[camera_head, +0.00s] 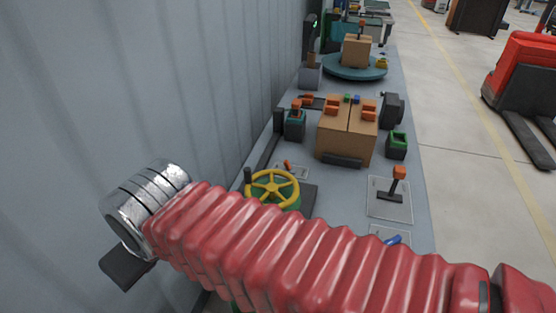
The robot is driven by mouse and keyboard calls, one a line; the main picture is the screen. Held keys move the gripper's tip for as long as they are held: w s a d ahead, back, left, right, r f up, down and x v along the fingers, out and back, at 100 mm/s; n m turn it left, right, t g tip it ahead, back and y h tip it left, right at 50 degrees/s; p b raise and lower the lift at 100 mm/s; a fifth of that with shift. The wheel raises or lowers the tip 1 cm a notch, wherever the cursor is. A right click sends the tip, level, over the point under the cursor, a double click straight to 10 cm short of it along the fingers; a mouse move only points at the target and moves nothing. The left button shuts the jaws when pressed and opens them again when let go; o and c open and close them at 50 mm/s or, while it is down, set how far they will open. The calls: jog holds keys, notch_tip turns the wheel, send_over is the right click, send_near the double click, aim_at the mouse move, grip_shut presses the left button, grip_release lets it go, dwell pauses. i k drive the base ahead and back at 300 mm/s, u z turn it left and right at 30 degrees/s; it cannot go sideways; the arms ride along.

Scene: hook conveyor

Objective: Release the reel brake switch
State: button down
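My red ribbed arm sleeve crosses the lower picture in the body camera view, ending at a silver ringed part at left. I cannot tell which control is the reel brake switch. A small orange-tipped lever (288,165) sits on a plate behind the yellow handwheel (272,188). An orange-topped lever (398,174) stands upright on a clear plate at the right of the bench. A blue handle (392,240) shows low on the right, partly hidden by my sleeve.
The grey bench (400,85) runs away along a ribbed wall (150,80). Two cardboard boxes (335,138) with orange pieces on top stand mid-bench. A teal turntable (340,70) carries another box (356,50). A red forklift (525,75) stands on the open floor at right.

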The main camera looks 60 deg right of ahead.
aim_at(286, 162)
jog(key=k, duration=1.05)
jog(key=z, duration=0.35)
jog(key=i, duration=1)
jog(key=z, duration=0.05)
